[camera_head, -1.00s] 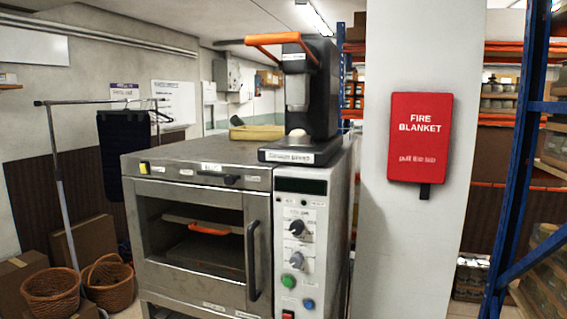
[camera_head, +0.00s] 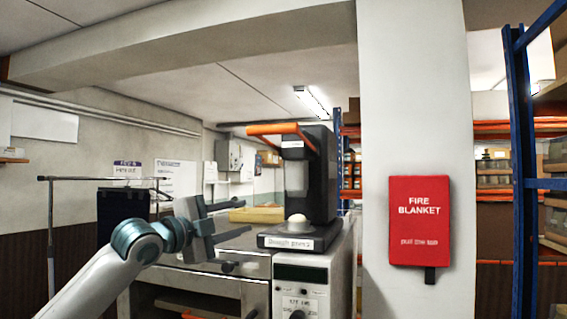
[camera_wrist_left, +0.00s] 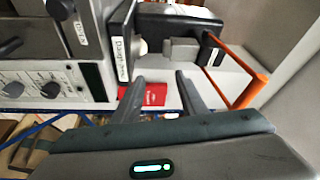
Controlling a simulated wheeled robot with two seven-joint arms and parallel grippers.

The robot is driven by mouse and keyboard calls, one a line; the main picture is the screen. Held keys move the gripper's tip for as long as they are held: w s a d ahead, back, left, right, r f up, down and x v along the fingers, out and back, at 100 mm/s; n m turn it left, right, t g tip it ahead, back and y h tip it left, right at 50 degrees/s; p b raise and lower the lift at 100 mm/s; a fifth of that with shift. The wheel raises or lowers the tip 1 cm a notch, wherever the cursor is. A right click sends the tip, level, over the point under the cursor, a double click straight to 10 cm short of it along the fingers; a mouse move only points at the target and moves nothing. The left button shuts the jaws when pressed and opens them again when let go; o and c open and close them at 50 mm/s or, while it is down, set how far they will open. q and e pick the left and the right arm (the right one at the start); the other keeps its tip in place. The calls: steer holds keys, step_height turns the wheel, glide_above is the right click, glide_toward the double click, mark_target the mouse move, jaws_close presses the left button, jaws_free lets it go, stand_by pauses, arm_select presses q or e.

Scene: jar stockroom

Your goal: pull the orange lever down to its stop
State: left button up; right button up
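The orange lever (camera_head: 274,129) is a bar with side arms at the top of the black dough press (camera_head: 319,175); it stands raised. In the left wrist view the lever (camera_wrist_left: 250,91) is right of my fingers, with a visible gap. My left gripper (camera_head: 244,218) is in front of the press, left of it and lower than the lever. In the left wrist view its two fingers (camera_wrist_left: 160,82) are apart with nothing between them. A pale ball (camera_head: 297,219) sits on the press base. My right gripper is not in view.
The press stands on a steel oven (camera_head: 300,273) with knobs. A white pillar (camera_head: 415,110) with a red fire blanket case (camera_head: 419,221) is to the right. Blue-framed shelves (camera_head: 517,170) stand at the far right. A clothes rail (camera_head: 105,179) is at the left.

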mark_target(283, 128)
arm_select(q)
steer(key=s+r+m+h, duration=0.1)
steer(key=s+r, duration=0.3)
steer(key=r, duration=0.4)
steer(key=s+r+m+h, duration=0.1)
steer(key=s+r+m, duration=0.2)
steer(key=r, duration=0.6)
steer(key=shift+s+a+r, duration=0.15)
steer(key=shift+s+a, duration=0.15)
steer(key=shift+s, duration=0.3)
steer(key=p+x, duration=0.2)
steer(key=x, duration=0.3)
steer(key=p+x, duration=0.3)
steer(key=x, duration=0.3)
steer(key=p+x, duration=0.3)
steer(key=x, duration=0.3)
steer(key=shift+w+r, duration=0.1)
steer(key=shift+r, duration=0.35)
steer(key=shift+c, duration=0.5)
jaws_close()
